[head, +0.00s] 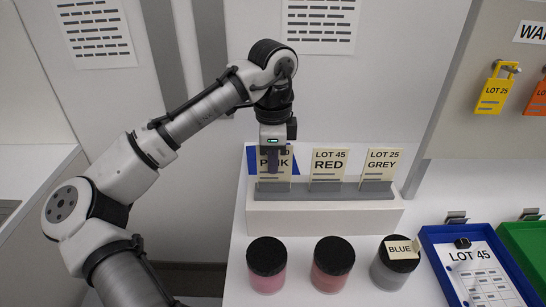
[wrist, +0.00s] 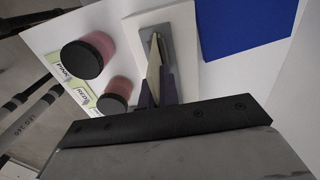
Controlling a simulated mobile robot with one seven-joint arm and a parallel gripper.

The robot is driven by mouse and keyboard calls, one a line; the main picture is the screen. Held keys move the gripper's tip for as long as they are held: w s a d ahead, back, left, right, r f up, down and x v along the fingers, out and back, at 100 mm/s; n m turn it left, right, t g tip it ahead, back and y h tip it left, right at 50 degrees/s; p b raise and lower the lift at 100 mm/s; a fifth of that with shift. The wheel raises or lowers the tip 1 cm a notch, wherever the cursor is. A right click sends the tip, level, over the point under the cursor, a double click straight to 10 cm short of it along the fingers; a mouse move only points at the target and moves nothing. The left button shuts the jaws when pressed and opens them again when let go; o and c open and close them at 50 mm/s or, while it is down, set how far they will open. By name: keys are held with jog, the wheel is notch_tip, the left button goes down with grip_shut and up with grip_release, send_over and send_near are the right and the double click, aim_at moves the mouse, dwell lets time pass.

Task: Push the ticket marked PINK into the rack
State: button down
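The PINK ticket (head: 284,170) is a cream card standing upright at the left slot of the rack (head: 325,215), a white block with a grey slotted strip. My gripper (head: 272,162) points down over it, one dark finger covering part of its face and lettering. In the wrist view the ticket (wrist: 154,70) fills the gap between the two fingers of my gripper (wrist: 158,92), which appear shut on it. Its lower edge meets the grey strip (wrist: 163,50); how deep it sits I cannot tell.
RED (head: 328,165) and GREY (head: 381,165) tickets stand to its right. In front are a pink jar (head: 267,280), a reddish jar (head: 331,280) and a grey jar (head: 390,275) with a BLUE ticket (head: 401,249) on its lid. A blue tray (head: 432,262) lies right.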

jog(key=shift+f, duration=0.2)
jog(key=c, duration=1.6)
grip_release()
notch_tip(320, 180, up, 4)
jog(key=p, duration=0.4)
jog(key=shift+r, duration=1.05)
